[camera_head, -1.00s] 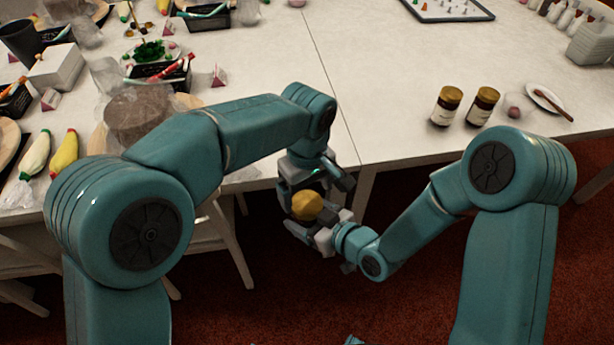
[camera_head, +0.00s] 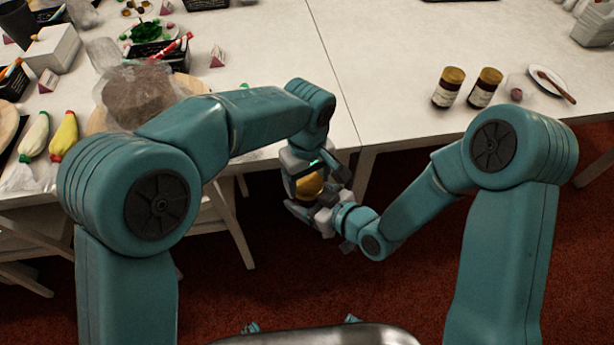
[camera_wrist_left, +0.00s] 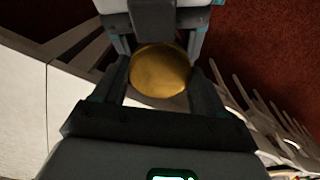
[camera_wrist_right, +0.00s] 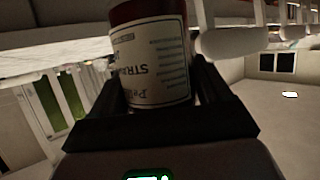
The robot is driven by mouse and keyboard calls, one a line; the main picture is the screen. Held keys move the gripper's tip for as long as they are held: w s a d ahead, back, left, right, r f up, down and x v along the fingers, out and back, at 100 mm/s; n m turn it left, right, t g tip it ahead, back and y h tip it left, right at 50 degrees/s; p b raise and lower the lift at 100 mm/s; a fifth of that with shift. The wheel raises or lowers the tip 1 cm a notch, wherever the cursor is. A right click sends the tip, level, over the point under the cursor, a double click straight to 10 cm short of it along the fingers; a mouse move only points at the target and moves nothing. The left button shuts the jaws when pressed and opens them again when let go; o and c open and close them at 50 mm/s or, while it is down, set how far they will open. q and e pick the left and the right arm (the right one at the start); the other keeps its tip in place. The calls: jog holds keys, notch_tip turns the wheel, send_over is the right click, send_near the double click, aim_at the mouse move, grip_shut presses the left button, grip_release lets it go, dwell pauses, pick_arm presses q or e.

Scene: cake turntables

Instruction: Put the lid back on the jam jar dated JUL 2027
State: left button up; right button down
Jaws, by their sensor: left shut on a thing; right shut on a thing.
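A gold lid (camera_wrist_left: 160,70) sits between the two fingers of my left gripper (camera_wrist_left: 160,95) in the left wrist view. It also shows in the head view (camera_head: 309,187), just below the left gripper (camera_head: 308,182). My right gripper (camera_wrist_right: 165,95) is shut on a jam jar (camera_wrist_right: 150,55) with dark red contents and a white label. Part of the label text reads "STRA"; no date is legible. I cannot tell whether lid and jar touch.
Two gold-lidded jars (camera_head: 448,88) (camera_head: 485,88) stand on the right table (camera_head: 400,70), beside a plate (camera_head: 545,80). The left table holds a wrapped brown cake (camera_head: 138,92), piping bags (camera_head: 63,137) and boxes. Both grippers are over the red floor, in front of the tables.

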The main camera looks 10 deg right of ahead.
pick_arm(q)
jog(key=m, duration=0.6)
jog(key=o, duration=1.2)
jog(key=shift+c, duration=0.2)
jog(key=shift+d, duration=0.15)
jog(key=shift+r, duration=2.35)
